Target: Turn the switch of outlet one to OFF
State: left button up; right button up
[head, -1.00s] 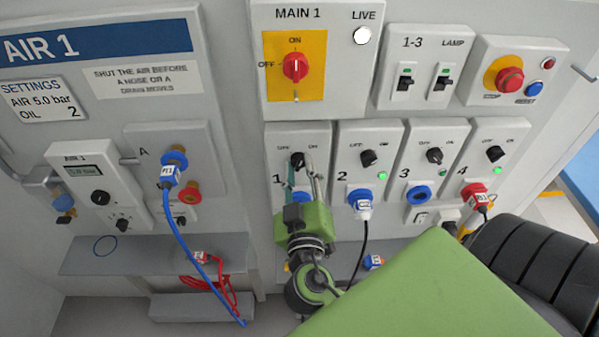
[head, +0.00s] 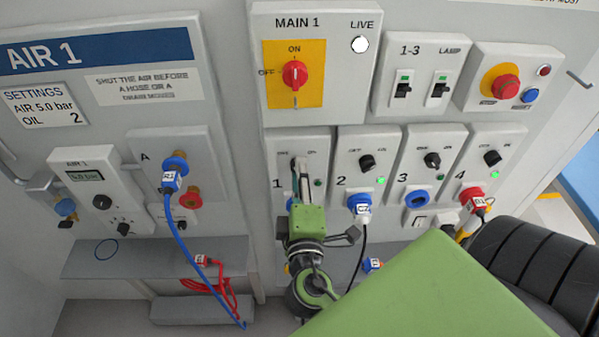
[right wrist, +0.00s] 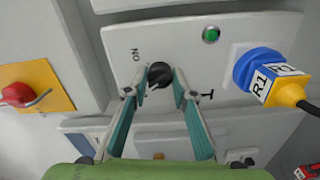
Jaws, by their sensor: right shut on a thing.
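Outlet one (head: 273,150) is the leftmost of the row of numbered outlets in the head view. Its black rotary switch (head: 295,162) sits at the top, partly hidden by my right gripper (head: 303,172). In the right wrist view, the fingertips of my right gripper (right wrist: 163,92) are on either side of the black switch (right wrist: 160,72), shut on it. My left gripper is out of view.
Outlet two (head: 345,180) stands close to the right, with a blue and white plug (head: 360,206). The MAIN 1 red switch (head: 295,74) is above. The air panel (head: 100,110), with a blue hose (head: 192,240), is at the left. A grey shelf (head: 140,265) lies below.

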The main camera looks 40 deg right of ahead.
jog(key=shift+d+r+n, duration=0.1)
jog(key=shift+r+n, duration=0.1)
jog(key=shift+n, duration=0.7)
jog(key=o, duration=1.1)
jog(key=shift+w+f, duration=0.1)
jog(key=shift+f, duration=0.05)
jog(key=v, duration=1.2)
jog(key=shift+f, duration=0.1)
